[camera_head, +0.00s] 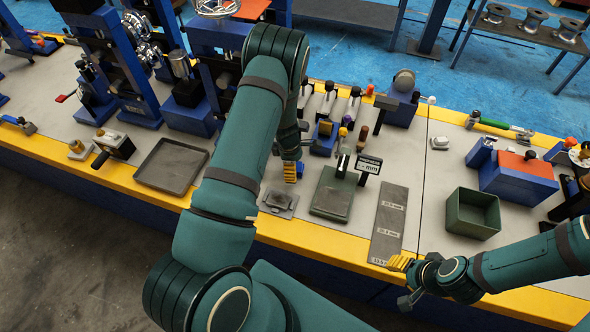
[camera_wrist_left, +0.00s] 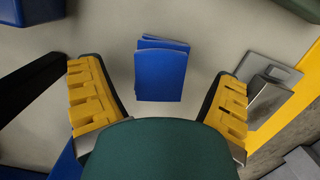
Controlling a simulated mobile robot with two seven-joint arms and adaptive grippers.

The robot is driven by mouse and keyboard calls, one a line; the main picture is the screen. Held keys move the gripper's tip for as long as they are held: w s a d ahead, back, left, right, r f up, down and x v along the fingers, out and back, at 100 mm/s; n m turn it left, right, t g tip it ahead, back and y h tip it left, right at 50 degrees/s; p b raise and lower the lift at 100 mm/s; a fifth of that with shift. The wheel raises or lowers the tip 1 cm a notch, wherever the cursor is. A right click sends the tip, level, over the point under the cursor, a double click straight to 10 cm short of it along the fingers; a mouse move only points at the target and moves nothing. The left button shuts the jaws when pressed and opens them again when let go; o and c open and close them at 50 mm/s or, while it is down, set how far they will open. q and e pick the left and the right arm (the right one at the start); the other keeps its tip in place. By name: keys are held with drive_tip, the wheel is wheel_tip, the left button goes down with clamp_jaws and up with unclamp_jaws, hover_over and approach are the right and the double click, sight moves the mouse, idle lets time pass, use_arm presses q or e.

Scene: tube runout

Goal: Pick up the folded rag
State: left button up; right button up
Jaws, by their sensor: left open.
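The folded blue rag (camera_wrist_left: 162,72) lies flat on the grey bench top in the left wrist view. I do not see it in the head view, where my left arm covers part of the bench. My left gripper (camera_wrist_left: 158,78) is open and empty, with one yellow finger on each side of the rag in the picture and clear gaps to both. Its height above the rag is hard to tell. In the head view the left gripper (camera_head: 292,172) points down at the bench. My right gripper (camera_head: 402,278) hangs over the front edge; its opening is unclear.
A small grey plate with a block (camera_head: 279,201) sits near the left gripper; it also shows in the left wrist view (camera_wrist_left: 262,96). A green-grey scale (camera_head: 332,196), a labelled grey plate (camera_head: 389,222), a green bin (camera_head: 472,213) and an empty tray (camera_head: 172,166) stand nearby.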

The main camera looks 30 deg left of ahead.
use_arm(q)
drive_tip(key=shift+d+f, duration=0.1)
drive_tip(key=shift+f, duration=0.4)
drive_tip(key=c, duration=1.2)
drive_tip(key=shift+r, duration=0.15)
drive_tip(key=shift+c, duration=0.2)
wheel_tip(320, 180, up, 10)
drive_tip(key=shift+f+p, duration=0.1)
drive_tip(key=shift+p, duration=0.8)
drive_tip(key=o, duration=0.5)
drive_tip(key=c, duration=0.4)
